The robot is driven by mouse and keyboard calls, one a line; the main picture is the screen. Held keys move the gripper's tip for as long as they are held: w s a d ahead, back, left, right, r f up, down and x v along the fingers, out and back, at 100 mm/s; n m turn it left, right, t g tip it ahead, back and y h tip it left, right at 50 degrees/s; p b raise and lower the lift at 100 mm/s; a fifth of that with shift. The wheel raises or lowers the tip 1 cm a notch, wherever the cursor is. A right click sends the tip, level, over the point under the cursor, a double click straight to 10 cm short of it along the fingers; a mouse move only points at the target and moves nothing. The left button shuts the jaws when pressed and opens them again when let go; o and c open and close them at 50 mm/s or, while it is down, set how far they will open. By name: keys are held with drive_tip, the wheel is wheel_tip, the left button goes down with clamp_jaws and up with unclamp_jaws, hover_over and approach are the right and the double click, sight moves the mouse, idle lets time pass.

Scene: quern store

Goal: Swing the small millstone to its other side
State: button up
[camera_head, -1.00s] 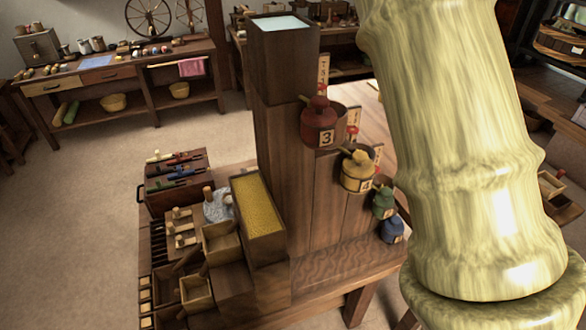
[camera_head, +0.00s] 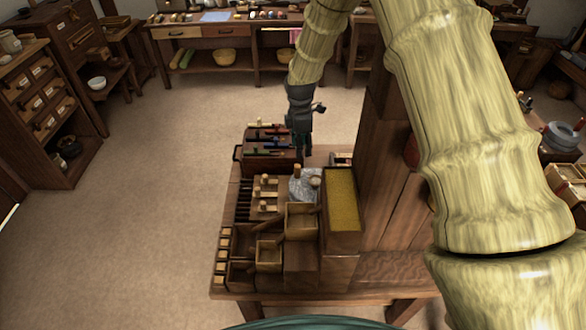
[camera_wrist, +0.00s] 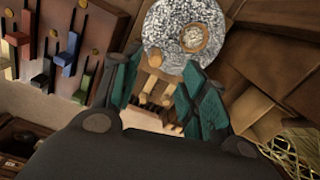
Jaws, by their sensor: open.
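The small millstone (camera_head: 303,188) is a grey speckled round stone on the crowded bench, left of the tall wooden column. It also shows in the wrist view (camera_wrist: 165,40), with a pale round wooden piece (camera_wrist: 193,38) on its face. My gripper (camera_head: 304,157) hangs just behind the stone in the head view, near the coloured slider box. In the wrist view my dark green fingers (camera_wrist: 165,88) are spread, with the stone beyond and above them. Nothing is between the fingers at close range. The gap between fingertips and stone is hard to judge.
The slider box (camera_head: 268,158) with coloured levers stands left of my gripper. A tray of yellow grain (camera_head: 343,200) and small wooden boxes (camera_head: 269,255) crowd the stone. The tall wooden column (camera_head: 380,160) rises at right. Open floor (camera_head: 150,200) lies left.

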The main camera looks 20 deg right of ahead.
sight(297, 165)
drive_tip(key=shift+w+a+f, duration=0.15)
drive_tip(key=shift+a+f, duration=0.15)
drive_tip(key=shift+a, duration=0.4)
drive_tip(key=shift+d+f+p, duration=0.1)
drive_tip(key=shift+f+p, duration=1.45)
drive_tip(key=shift+f, duration=3.7)
clamp_jaws()
